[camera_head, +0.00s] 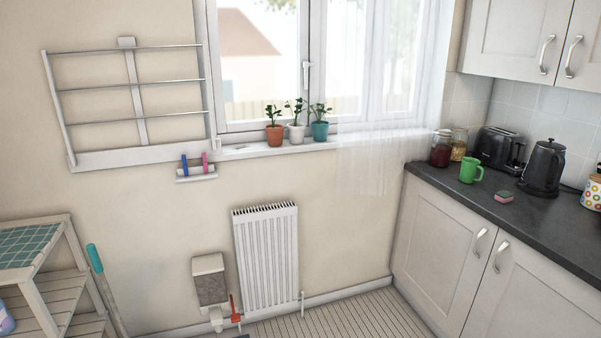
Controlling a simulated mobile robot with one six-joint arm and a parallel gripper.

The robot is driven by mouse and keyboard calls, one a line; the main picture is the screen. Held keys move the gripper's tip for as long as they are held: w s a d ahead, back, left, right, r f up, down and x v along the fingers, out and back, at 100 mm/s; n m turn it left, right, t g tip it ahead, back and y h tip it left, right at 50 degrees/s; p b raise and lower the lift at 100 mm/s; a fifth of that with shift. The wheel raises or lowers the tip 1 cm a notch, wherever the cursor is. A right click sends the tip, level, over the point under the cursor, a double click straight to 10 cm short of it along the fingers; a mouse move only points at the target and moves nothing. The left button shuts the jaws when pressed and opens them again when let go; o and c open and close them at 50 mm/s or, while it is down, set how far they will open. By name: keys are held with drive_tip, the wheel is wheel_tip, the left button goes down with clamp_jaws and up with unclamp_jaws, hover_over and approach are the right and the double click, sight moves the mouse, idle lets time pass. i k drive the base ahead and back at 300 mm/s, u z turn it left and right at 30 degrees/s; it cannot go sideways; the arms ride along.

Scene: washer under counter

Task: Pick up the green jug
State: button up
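The green jug (467,171) stands upright on the dark counter (437,180) at the right, close to the counter's front left part. Its handle is on its right side, towards the kettle. It looks unobstructed from this view, and nothing touches it. My gripper is not in view.
Behind the jug stand two jars (441,149) and a black toaster (499,149). To its right are a black kettle (544,168) and a pink and green sponge (504,197). A sheer curtain (377,165) hangs left of the counter. Wall cupboards (515,35) overhang the counter's right part.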

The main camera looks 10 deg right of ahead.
sight(470, 168)
drive_tip(key=u, duration=0.1)
drive_tip(key=i, duration=1.5)
drive_tip(key=u, duration=0.05)
